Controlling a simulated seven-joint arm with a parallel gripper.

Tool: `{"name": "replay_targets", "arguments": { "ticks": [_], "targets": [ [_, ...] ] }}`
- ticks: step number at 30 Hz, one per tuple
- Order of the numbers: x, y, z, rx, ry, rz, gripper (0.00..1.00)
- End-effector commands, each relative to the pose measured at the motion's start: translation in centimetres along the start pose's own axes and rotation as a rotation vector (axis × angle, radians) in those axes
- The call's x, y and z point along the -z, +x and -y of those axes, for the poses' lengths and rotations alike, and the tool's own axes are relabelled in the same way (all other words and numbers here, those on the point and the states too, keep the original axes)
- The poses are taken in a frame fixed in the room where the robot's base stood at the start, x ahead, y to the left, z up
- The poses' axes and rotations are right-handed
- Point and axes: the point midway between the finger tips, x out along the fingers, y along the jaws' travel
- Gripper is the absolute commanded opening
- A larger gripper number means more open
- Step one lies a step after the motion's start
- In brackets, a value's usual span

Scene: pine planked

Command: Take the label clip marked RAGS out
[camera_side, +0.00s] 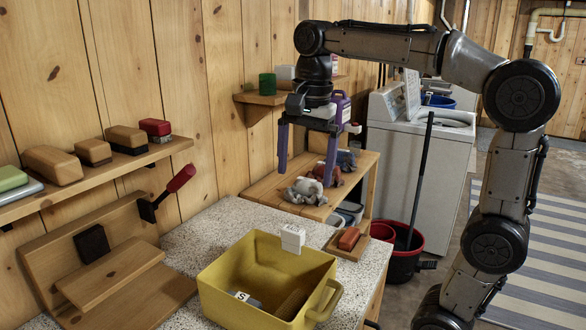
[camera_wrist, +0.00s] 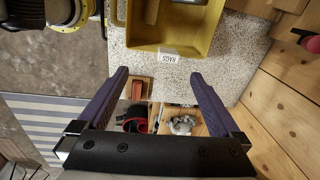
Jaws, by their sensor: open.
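The white label clip (camera_side: 292,238) sits upright on the far rim of a yellow bin (camera_side: 222,285) on the speckled counter. In the wrist view the clip (camera_wrist: 168,55) reads RAGS and sits on the bin's rim. My gripper (camera_side: 306,175) is open and empty, up and behind the bin, with its fingers pointing down. In the wrist view the clip appears just beyond and between the fingertips (camera_wrist: 158,75), apart from both. Inside the bin lie a grey-white item marked S (camera_side: 242,297) and a brown item (camera_side: 290,304).
A red block on a wooden piece (camera_side: 348,240) lies right of the bin. A wooden stand (camera_side: 112,275) and red-handled tool (camera_side: 168,192) are at left. Crumpled cloths (camera_side: 306,190) lie on a wooden shelf below my gripper. A wall shelf (camera_side: 100,180) holds several brushes.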

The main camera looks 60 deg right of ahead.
Motion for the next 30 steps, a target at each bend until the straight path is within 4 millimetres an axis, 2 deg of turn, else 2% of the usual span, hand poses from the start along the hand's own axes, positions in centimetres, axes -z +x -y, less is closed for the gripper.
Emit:
{"name": "replay_targets", "arguments": {
  "ticks": [1,3,6,14,30],
  "targets": [
    [0.9,0.5,1.4,-0.024,0.03,0.004,1.0],
    [1.8,1.1,2.7,-0.043,0.047,0.007,1.0],
    [2.7,2.2,3.7,-0.069,0.062,0.013,1.0],
    [3.1,4.4,3.6,-0.091,0.073,0.019,1.0],
    [2.9,13.6,2.7,-0.09,0.071,0.018,1.0]
  ]
}}
